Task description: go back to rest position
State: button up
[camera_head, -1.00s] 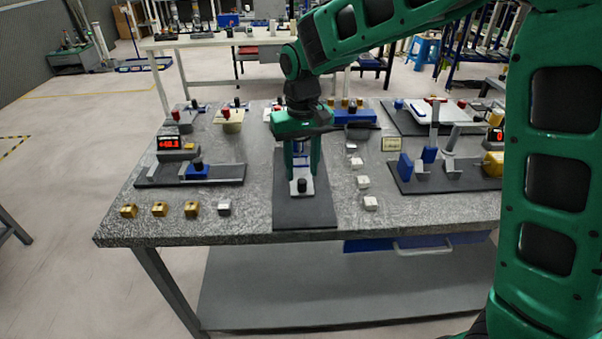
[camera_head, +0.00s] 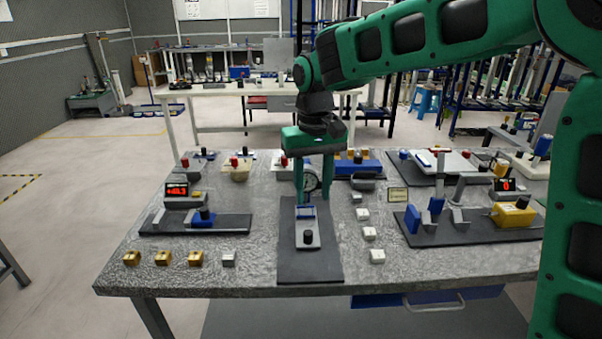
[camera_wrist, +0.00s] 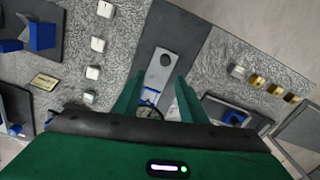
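My gripper (camera_head: 313,203) hangs fingers-down above the dark centre mat (camera_head: 311,267) on the grey stone-topped bench (camera_head: 130,278). Its two green fingers are apart, and it is open. They also show in the wrist view (camera_wrist: 158,100). A round dial gauge (camera_head: 310,181) shows between the fingers in the head view; whether they touch it cannot be told. Below the fingers, a silver plate with a black knob (camera_head: 308,238) and a blue part (camera_head: 306,211) stands on the mat. My palm partly hides the gauge in the wrist view.
Gold blocks (camera_head: 163,258) and a silver block (camera_head: 228,259) line the front left. White blocks (camera_head: 369,233) stand right of the mat. Fixtures with red displays (camera_head: 177,190) stand left and right (camera_head: 505,185). The space above the front edge is clear.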

jog(key=s+d+m, duration=0.2)
jog(key=s+d, duration=0.3)
jog(key=d, duration=0.6)
jog(key=s+d+m, duration=0.2)
jog(key=s+d, duration=0.2)
jog(key=d, duration=0.7)
jog(key=s+d+f+m, duration=0.2)
jog(key=s+d, duration=0.4)
jog(key=s, duration=0.4)
jog(key=s+d+f+m, duration=0.2)
jog(key=s+d, duration=0.4)
jog(key=s, duration=0.4)
jog(key=shift+s+f+m, duration=0.3)
jog(key=shift+f+m, duration=0.1)
jog(key=shift+f, duration=0.45)
jog(key=shift+w+f, duration=0.25)
jog(key=shift+w, duration=0.45)
